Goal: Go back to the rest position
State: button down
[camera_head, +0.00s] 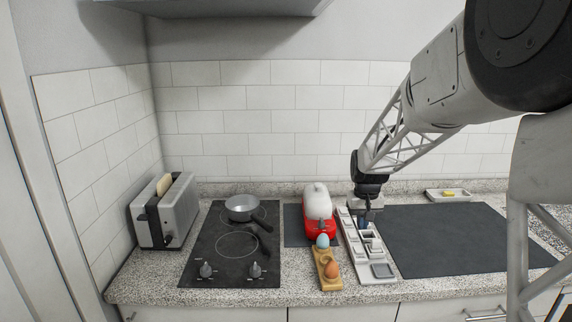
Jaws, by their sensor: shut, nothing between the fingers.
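My gripper (364,214) points down over the long pale compartment tray (383,268) on the counter, just right of the red and white appliance. Its fingers are small here and shut, with nothing visibly held. A small dark blue patch shows right at the fingertips; I cannot tell whether it is a thing in the tray or whether the fingers touch it. My arm comes in from the upper right and hides part of the tiled wall.
The red and white appliance (318,212) stands close left of my gripper. In front of it, a wooden holder (328,273) carries two eggs. Further left are a black cooktop (205,260) with a pan (242,207) and a toaster (166,218). The dark mat (460,240) at right is bare.

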jog(key=s+a+r, duration=0.2)
jog(key=s, duration=1.1)
jog(key=s+a+r+t, duration=0.1)
jog(key=s+a+r, duration=0.1)
jog(key=s, duration=1.2)
jog(key=s+a+r+t, duration=0.1)
jog(key=s+a+r, duration=0.1)
jog(key=s, duration=1.2)
jog(key=shift+r, duration=0.75)
